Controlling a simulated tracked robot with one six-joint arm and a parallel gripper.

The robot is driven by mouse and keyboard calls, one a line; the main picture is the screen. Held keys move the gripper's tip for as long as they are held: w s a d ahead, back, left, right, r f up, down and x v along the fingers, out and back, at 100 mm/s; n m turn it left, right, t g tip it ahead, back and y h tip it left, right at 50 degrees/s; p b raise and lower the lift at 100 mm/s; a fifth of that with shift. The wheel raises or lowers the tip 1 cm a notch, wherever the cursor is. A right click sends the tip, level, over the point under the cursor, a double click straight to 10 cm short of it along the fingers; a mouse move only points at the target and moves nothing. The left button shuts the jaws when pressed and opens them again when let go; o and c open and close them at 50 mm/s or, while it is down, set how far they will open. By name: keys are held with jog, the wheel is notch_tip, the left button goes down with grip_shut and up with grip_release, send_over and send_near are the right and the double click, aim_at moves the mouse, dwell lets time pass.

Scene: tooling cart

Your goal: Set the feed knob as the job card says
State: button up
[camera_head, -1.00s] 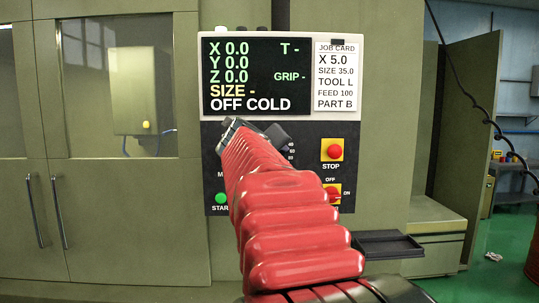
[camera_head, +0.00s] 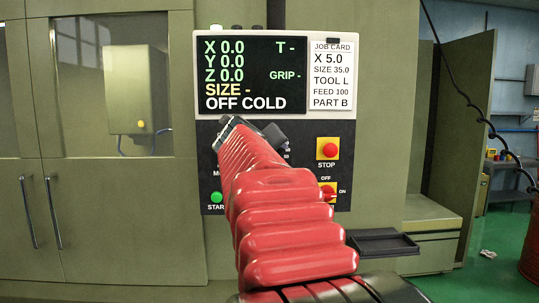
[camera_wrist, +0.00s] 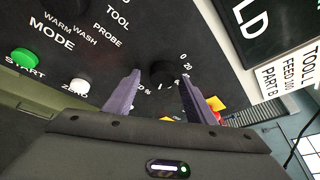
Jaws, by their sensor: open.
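The job card (camera_head: 331,76) at the upper right of the panel reads FEED 100; part of it shows in the wrist view (camera_wrist: 287,82). A dark round knob (camera_wrist: 163,73) beside a number scale with 0, 20 and a % mark shows in the wrist view. My gripper (camera_wrist: 158,78) is open, with one finger on each side of this knob. I cannot tell whether the fingers touch it. The knob's pointer is not clear. In the head view my arm and gripper (camera_head: 230,130) cover the knob and most of its scale.
The screen (camera_head: 245,75) above reads OFF COLD. A red STOP button (camera_head: 327,149) and a red switch (camera_head: 327,191) marked OFF and ON sit right of my arm. The green START button (camera_head: 216,197) is at left, also in the wrist view, near a white ZERO button (camera_wrist: 80,85).

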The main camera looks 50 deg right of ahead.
jog(key=shift+r, duration=0.1)
jog(key=v, duration=1.3)
jog(key=shift+s+a, duration=0.15)
jog(key=shift+a, duration=0.2)
